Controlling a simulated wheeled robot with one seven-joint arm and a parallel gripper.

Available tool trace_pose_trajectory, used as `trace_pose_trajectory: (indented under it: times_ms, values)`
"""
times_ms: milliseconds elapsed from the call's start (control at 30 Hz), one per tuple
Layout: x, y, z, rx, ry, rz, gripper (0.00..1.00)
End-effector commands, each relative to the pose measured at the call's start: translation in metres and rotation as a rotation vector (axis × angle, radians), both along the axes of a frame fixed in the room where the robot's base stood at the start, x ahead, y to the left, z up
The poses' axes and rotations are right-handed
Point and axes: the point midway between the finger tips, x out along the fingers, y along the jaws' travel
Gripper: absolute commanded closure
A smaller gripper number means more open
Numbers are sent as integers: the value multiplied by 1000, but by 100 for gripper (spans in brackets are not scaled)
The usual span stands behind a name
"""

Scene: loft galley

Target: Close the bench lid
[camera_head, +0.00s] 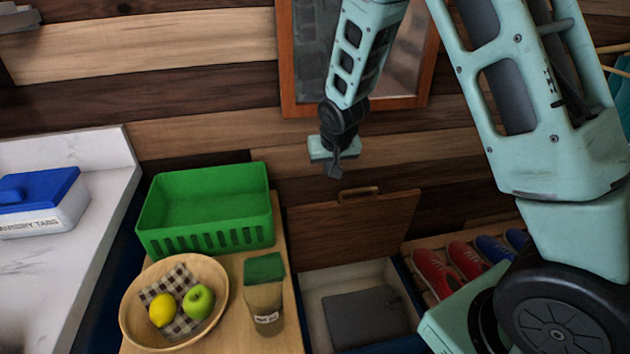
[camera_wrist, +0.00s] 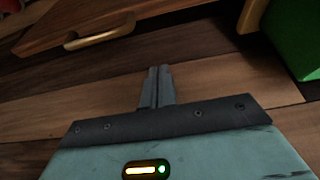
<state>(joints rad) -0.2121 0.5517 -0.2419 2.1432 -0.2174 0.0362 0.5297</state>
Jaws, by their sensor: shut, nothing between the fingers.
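The bench lid (camera_head: 350,231) is a brown wooden panel that stands raised and open against the plank wall, with a light wooden handle (camera_head: 360,195) on its top edge. Below it the bench box (camera_head: 309,293) is open, with pale inner walls and a dark grey folder-like item (camera_head: 366,318) inside. My gripper (camera_head: 334,172) is shut and empty, above the lid's top edge and apart from it. In the wrist view my gripper (camera_wrist: 157,72) points toward the wall planks; the lid (camera_wrist: 150,18) and its handle (camera_wrist: 100,37) show at the upper left.
A green basket (camera_head: 205,211), a wooden bowl (camera_head: 133,312) with a lemon and a green apple, and a jar (camera_head: 264,300) with a green lid stand on the wooden top left of the box. Red and blue shoes (camera_head: 468,260) sit on a rack to the right. A framed panel (camera_head: 287,62) hangs behind my arm.

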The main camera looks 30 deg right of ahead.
Motion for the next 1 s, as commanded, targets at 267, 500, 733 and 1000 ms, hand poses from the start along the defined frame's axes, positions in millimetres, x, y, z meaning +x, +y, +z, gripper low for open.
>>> trace_pose_trajectory:
  times_ms: [267, 500, 733, 1000]
  values:
    - [16, -5, -39, 0, 6, 0, 100]
    - [35, -10, -81, 1, 5, 2, 100]
    - [13, -2, -89, 1, 5, 3, 100]
    - [0, 1, -91, 1, 2, 3, 100]
